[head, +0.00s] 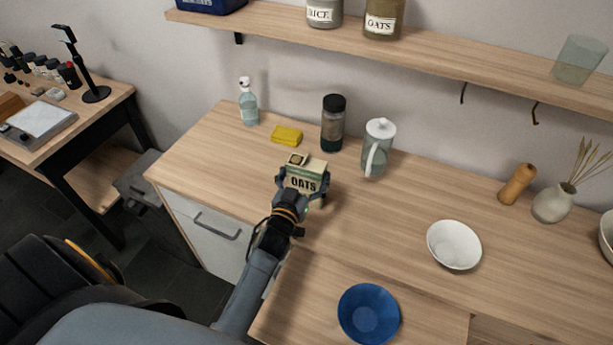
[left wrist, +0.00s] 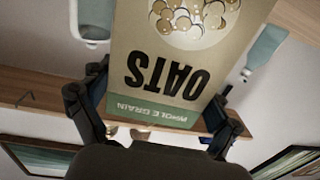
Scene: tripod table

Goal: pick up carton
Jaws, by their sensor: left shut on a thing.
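The carton (head: 307,172) is a beige and green box labelled OATS, at the left part of the wooden counter. My left gripper (head: 302,187) is shut on the carton, with one finger on each side. In the left wrist view the carton (left wrist: 185,65) fills the middle, its label upside down, between the two fingers of the gripper (left wrist: 150,110). I cannot tell whether the carton's base touches the counter. My right gripper is not in view.
Behind the carton stand a yellow sponge (head: 287,135), a dark-lidded jar (head: 333,124) and a white-lidded pitcher (head: 377,148). A spray bottle (head: 248,104) is at the back left. A white bowl (head: 454,246) and a blue bowl (head: 369,314) are to the right. A shelf (head: 420,59) hangs above.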

